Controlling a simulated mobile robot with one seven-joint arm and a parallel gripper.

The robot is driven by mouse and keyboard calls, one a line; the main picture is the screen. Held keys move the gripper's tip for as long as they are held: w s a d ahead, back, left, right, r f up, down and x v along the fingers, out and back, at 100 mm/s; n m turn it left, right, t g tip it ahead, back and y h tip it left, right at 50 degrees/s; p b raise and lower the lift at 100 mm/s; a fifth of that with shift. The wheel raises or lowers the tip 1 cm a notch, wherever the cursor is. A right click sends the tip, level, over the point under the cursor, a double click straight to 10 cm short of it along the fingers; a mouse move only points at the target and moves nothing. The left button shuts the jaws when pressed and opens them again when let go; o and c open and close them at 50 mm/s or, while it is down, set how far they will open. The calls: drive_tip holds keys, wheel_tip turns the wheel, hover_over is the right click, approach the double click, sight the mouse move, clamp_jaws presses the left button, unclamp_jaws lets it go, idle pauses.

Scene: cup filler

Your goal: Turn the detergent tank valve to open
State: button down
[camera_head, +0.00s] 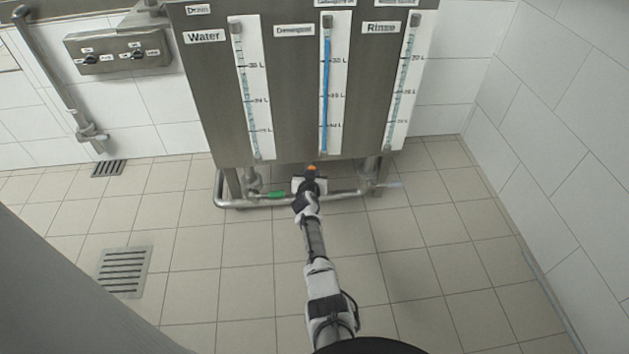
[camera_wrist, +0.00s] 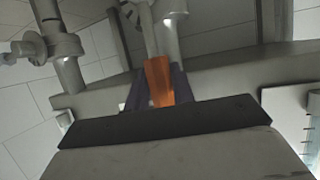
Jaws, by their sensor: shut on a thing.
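The detergent tank is the middle section of a steel tank unit (camera_head: 288,90). Its gauge (camera_head: 326,95) shows a tall blue column. The orange valve handle (camera_head: 311,168) is below that section, at the unit's lower edge, and also shows in the wrist view (camera_wrist: 158,78). My gripper (camera_head: 310,178) is at the handle, with its dark fingers (camera_wrist: 157,92) on both sides of it in the wrist view. The gripper is shut on the orange handle. The valve body is mostly hidden behind the gripper, so I cannot tell how far it is turned.
Water and Rinse gauges (camera_head: 251,90) (camera_head: 403,85) flank the detergent gauge. A green handle (camera_head: 277,194) is left of my gripper on the low pipework. A pale handle (camera_head: 389,184) is to the right. Tiled floor (camera_head: 440,240) is clear in front; a tiled wall (camera_head: 560,150) stands right.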

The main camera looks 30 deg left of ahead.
drive_tip(key=shift+a, duration=0.1)
idle(0.4)
drive_tip(key=c, duration=1.2)
unclamp_jaws()
drive_tip(key=shift+s+r, duration=0.1)
drive_tip(key=shift+s, duration=0.05)
